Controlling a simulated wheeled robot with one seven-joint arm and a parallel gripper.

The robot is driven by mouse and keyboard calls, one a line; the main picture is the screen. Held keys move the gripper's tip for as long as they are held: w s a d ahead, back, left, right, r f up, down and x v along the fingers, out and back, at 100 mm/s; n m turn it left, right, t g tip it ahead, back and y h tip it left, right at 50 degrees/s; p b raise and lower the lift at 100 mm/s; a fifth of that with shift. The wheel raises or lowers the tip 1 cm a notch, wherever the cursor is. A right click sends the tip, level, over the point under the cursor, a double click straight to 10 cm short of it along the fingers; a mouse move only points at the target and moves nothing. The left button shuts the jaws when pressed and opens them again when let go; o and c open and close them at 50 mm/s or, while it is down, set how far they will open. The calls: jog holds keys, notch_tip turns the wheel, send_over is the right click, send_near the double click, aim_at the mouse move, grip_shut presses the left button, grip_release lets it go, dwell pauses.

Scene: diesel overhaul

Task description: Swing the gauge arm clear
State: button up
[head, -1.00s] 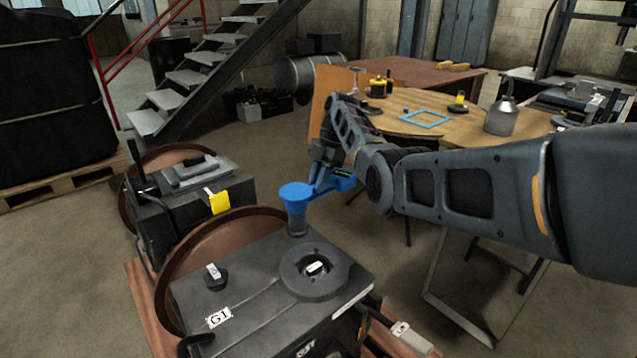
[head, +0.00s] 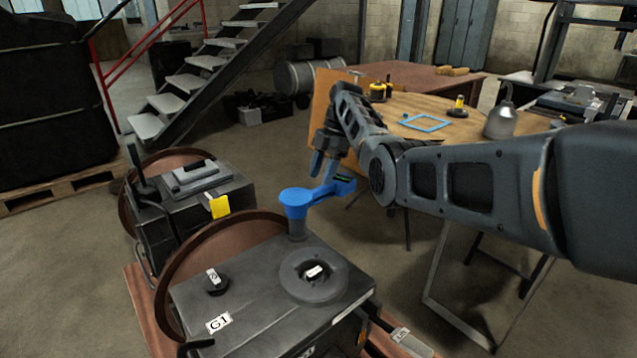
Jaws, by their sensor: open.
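The blue gauge arm (head: 313,195) has a round cup-like end on a short post at the back edge of the dark engine block marked G1 (head: 250,285). From the post it reaches right and slightly up, past the block's edge, to a blue end piece with a small dark display (head: 343,184). My gripper (head: 325,172) points down at the arm's middle, fingers apart. Its fingertips are close to the bar; whether they touch it I cannot tell. Nothing shows held between them.
A round dark fitting (head: 314,274) and a small knob (head: 215,281) sit on the block. A second dark unit with a yellow tag (head: 219,206) stands behind left. A round wooden table (head: 400,108) with a blue frame (head: 425,123) and a grey can (head: 502,120) stands behind my arm.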

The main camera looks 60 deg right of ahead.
jog(key=shift+v, duration=1.75)
